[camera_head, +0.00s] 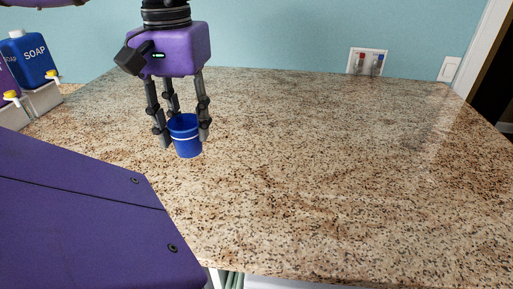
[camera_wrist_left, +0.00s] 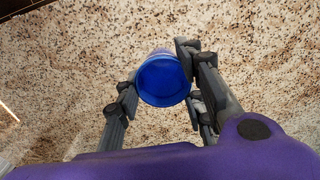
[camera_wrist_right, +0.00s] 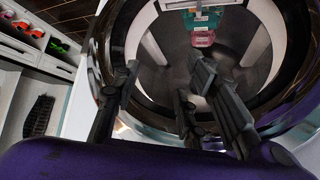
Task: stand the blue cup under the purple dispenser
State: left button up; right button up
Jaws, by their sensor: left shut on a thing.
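The blue cup (camera_head: 186,143) is upright between the fingers of my left gripper (camera_head: 184,132), left of the middle of the granite counter. The left gripper points down and is shut on the cup. I cannot tell whether the cup's base touches the counter. In the left wrist view the cup's open mouth (camera_wrist_left: 163,80) faces the camera. The purple dispenser (camera_head: 8,84) is at the far left, cut off by the picture edge, with a yellow nozzle. My right gripper (camera_wrist_right: 168,72) shows in the right wrist view, its fingers apart and nothing between them.
A blue soap dispenser (camera_head: 28,60) stands next to the purple one, on white stands (camera_head: 42,98). The counter (camera_head: 330,160) is clear in the middle and right. A round machine opening (camera_wrist_right: 270,50) lies beyond my right gripper. Shoes (camera_wrist_right: 58,46) sit on a shelf.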

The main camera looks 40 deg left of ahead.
pick_arm(q)
jog(key=w+f, duration=0.3)
jog(key=w, duration=0.1)
jog(key=w+d+f+b, duration=0.1)
jog(key=w+f, duration=0.2)
jog(key=w, duration=0.1)
jog(key=w+f+b, duration=0.1)
jog(key=w+f, duration=0.2)
jog(key=w, duration=0.1)
jog(key=shift+w+d+f, duration=0.1)
jog(key=shift+w+d, duration=0.05)
jog(key=shift+d, duration=0.1)
jog(key=f, duration=0.3)
jog(key=shift+w+f, duration=0.3)
jog(key=shift+f, duration=0.25)
jog(key=o, duration=0.9)
jog(key=shift+o, duration=0.2)
pick_arm(e)
jog(key=s+f, duration=0.2)
jog(key=shift+s+d+f, duration=0.2)
jog(key=shift+s+d, duration=0.15)
jog(key=shift+s, duration=0.05)
pick_arm(q)
jog(key=shift+r, duration=0.1)
pick_arm(e)
jog(key=shift+w, duration=0.1)
